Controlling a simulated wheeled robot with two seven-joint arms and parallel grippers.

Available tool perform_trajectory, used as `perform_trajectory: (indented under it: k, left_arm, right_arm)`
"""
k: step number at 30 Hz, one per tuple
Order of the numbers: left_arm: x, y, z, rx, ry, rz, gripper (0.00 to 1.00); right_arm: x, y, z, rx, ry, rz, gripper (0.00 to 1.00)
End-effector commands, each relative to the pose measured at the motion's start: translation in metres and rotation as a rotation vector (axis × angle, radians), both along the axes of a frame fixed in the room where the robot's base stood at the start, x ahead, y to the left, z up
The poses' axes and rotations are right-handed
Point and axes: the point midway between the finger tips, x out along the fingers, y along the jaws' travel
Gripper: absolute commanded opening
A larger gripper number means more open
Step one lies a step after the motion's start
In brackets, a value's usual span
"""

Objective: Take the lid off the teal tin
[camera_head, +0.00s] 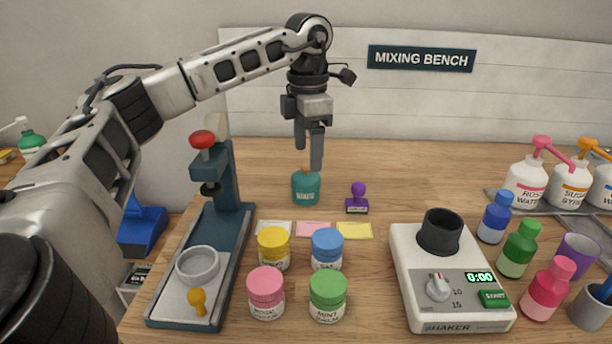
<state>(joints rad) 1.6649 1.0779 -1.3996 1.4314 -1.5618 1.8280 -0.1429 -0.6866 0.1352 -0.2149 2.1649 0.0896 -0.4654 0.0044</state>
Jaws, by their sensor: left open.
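The teal tin (305,190) stands upright on the wooden counter near its back, left of the purple stamp. A small brown knob (305,169) shows on its top; the seam between lid and tin is too small to make out. My left gripper (309,158) points straight down just above the tin, open and empty. Its right fingertip reaches down close beside the knob, and I cannot tell whether it touches. My right gripper is not in view.
A press (229,180) with a red knob stands to the left. Yellow, blue, pink and green jars stand in front, beside paper notes. A purple stamp (357,199) stands close right of the tin. A shaker (450,275) and several bottles fill the right side.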

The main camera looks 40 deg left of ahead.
Motion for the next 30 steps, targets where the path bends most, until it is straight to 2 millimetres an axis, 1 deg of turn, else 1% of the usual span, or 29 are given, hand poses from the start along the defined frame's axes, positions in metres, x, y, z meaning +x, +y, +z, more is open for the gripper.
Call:
perform_trajectory:
  k: [1,3,7,10,16,17,18,20,21,22,25,30]
  left_arm:
    - [-0.001,0.003,-0.008,0.001,0.004,0.001,0.71]
    - [0.000,0.006,-0.019,0.000,0.004,0.001,0.71]
    - [0.000,0.006,-0.036,0.000,0.002,0.000,0.71]
    - [0.000,0.006,-0.041,0.000,0.002,0.001,0.71]
    - [0.000,0.005,-0.042,0.000,0.001,0.000,0.71]
    - [0.000,0.005,-0.041,0.000,0.001,0.000,0.65]
    - [0.000,0.005,-0.041,0.000,0.001,0.000,0.54]
    - [0.000,0.005,-0.041,0.000,0.000,0.000,0.37]
    - [0.000,0.005,-0.041,0.000,0.000,0.000,0.26]
    - [0.000,0.005,-0.041,0.000,0.001,0.000,0.20]
    - [0.000,0.005,-0.042,0.000,0.002,0.000,0.15]
    - [0.000,0.005,-0.043,0.001,0.005,0.000,0.14]
  right_arm:
    - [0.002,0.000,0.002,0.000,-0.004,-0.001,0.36]
    - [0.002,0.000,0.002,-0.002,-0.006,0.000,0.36]
    - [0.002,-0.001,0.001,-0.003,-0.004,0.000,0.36]
    - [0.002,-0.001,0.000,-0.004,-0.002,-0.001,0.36]
    - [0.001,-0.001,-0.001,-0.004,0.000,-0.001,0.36]
    - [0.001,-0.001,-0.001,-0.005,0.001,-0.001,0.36]
    - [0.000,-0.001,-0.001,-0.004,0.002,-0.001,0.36]
    - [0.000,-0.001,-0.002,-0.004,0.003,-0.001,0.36]
    - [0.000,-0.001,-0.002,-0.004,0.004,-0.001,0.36]
    - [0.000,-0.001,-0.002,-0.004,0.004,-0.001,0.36]
    - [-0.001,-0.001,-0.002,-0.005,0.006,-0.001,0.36]
    - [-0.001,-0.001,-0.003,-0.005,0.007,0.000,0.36]
